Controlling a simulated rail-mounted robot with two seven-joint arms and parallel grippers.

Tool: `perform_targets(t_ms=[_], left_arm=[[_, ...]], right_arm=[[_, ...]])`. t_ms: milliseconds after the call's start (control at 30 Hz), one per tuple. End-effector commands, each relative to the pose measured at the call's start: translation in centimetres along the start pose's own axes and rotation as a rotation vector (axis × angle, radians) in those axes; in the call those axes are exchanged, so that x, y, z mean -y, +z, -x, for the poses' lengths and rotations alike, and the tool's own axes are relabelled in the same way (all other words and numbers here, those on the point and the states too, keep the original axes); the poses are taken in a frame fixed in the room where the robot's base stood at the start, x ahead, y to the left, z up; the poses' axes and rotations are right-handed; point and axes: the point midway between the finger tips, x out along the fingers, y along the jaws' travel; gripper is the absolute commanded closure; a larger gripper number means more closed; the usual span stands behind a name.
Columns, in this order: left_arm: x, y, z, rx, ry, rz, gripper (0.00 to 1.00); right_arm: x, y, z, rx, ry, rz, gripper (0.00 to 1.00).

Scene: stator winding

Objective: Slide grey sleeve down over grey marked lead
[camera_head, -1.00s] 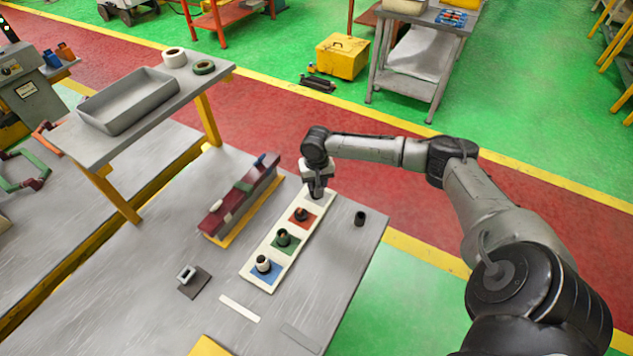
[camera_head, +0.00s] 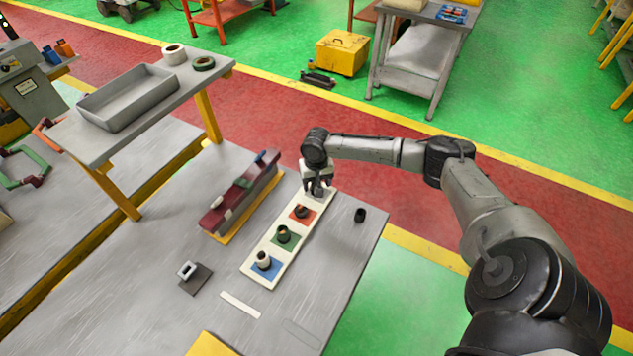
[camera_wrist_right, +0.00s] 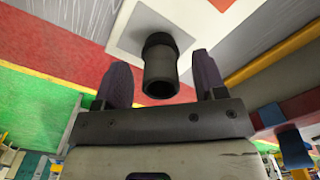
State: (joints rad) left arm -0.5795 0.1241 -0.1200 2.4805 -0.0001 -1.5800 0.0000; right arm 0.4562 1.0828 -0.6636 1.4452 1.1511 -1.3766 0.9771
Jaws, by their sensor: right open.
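My right gripper (camera_head: 318,188) is over the far end of the white board (camera_head: 274,243). In the right wrist view, its two dark fingers (camera_wrist_right: 162,80) stand apart on either side of a dark grey hollow tube, the grey sleeve (camera_wrist_right: 160,70), with clear gaps to both. The sleeve's open end faces the camera, and a darker ring shows at its board end. It stands on a pale patch of the board. The grey lead cannot be made out inside it. In the head view the gripper largely hides this spot. My left gripper is not in view.
The board also has red (camera_head: 303,214), green (camera_head: 286,238) and blue (camera_head: 266,265) patches, each with a short upright piece. A black cylinder (camera_head: 360,215) stands to the right. A dark red block (camera_head: 238,196) is close on the left. The table's right side is mostly clear.

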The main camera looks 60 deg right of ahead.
Motion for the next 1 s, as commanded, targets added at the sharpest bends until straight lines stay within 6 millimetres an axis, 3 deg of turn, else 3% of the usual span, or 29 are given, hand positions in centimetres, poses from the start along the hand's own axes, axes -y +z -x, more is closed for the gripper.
perform_targets(t_ms=[233,367,800,1000], left_arm=[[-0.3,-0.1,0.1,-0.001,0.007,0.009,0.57],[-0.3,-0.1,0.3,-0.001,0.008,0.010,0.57],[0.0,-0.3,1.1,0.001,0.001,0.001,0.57],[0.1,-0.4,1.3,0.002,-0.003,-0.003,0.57]], right_arm=[[0.0,0.0,0.2,-0.001,0.000,0.000,0.35],[0.0,-0.1,1.5,-0.002,0.000,0.001,0.35],[0.0,-0.1,9.8,-0.003,-0.001,0.000,0.35],[0.0,0.0,12.4,-0.001,-0.001,0.000,0.35]])
